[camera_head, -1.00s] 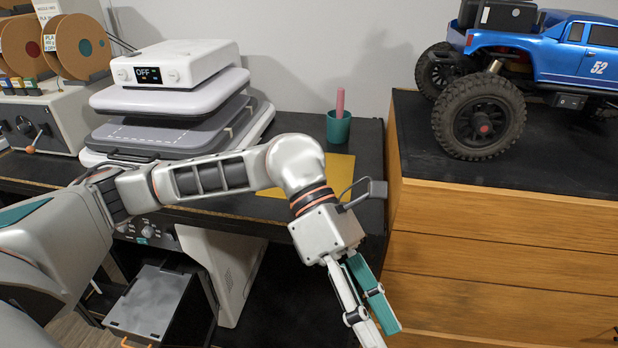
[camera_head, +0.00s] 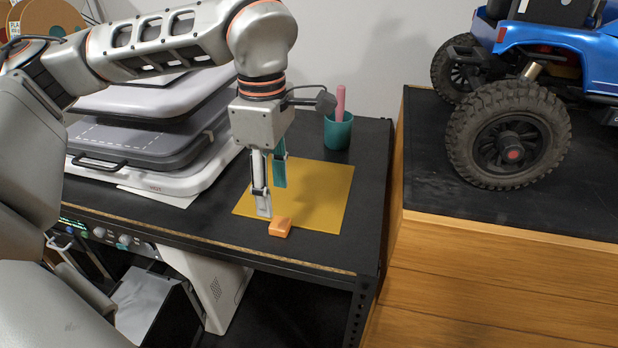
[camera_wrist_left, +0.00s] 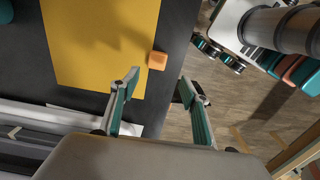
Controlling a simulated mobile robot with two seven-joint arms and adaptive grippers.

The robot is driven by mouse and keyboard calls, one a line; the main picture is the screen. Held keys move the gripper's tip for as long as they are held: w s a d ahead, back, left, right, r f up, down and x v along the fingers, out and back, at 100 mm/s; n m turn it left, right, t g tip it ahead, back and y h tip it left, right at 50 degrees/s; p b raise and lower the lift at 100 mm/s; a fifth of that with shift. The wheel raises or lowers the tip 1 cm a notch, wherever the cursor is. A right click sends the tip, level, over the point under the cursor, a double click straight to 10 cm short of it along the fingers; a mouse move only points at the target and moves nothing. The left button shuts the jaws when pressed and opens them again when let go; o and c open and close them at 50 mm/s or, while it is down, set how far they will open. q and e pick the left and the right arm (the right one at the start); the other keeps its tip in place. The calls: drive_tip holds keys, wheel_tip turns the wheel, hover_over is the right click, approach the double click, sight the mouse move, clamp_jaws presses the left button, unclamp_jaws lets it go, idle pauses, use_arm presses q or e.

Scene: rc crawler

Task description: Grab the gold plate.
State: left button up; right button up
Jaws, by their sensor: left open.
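The gold plate (camera_head: 325,190) is a thin flat square lying on the black table top in the head view. It fills the upper left of the left wrist view (camera_wrist_left: 95,45). My left gripper (camera_head: 271,201) points down with its fingers apart, over the plate's left part in the head view. Its fingers show empty in the left wrist view (camera_wrist_left: 158,80), with the plate ahead and to the left. How high the fingertips are above the plate is hard to tell. My right gripper is not in view.
A small orange block (camera_head: 280,227) sits at the plate's near edge, close to the fingertips. A teal cup (camera_head: 338,133) with a pink stick stands behind the plate. A heat press (camera_head: 150,140) is at left. A blue crawler (camera_head: 565,60) stands on the wooden cabinet at right.

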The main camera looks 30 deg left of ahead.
sight(280, 222)
use_arm(q)
drive_tip(key=shift+w+f, duration=0.3)
drive_tip(key=shift+w, duration=0.05)
drive_tip(key=shift+f, duration=0.4)
drive_tip(key=shift+s+f, duration=0.3)
drive_tip(key=shift+f, duration=0.6)
drive_tip(key=f, duration=0.3)
drive_tip(key=f+b, duration=0.1)
drive_tip(key=shift+w+d+f, duration=0.15)
drive_tip(key=shift+w+f, duration=0.05)
drive_tip(key=shift+w, duration=0.1)
drive_tip(key=shift+f, duration=0.15)
drive_tip(key=shift+c, duration=0.4)
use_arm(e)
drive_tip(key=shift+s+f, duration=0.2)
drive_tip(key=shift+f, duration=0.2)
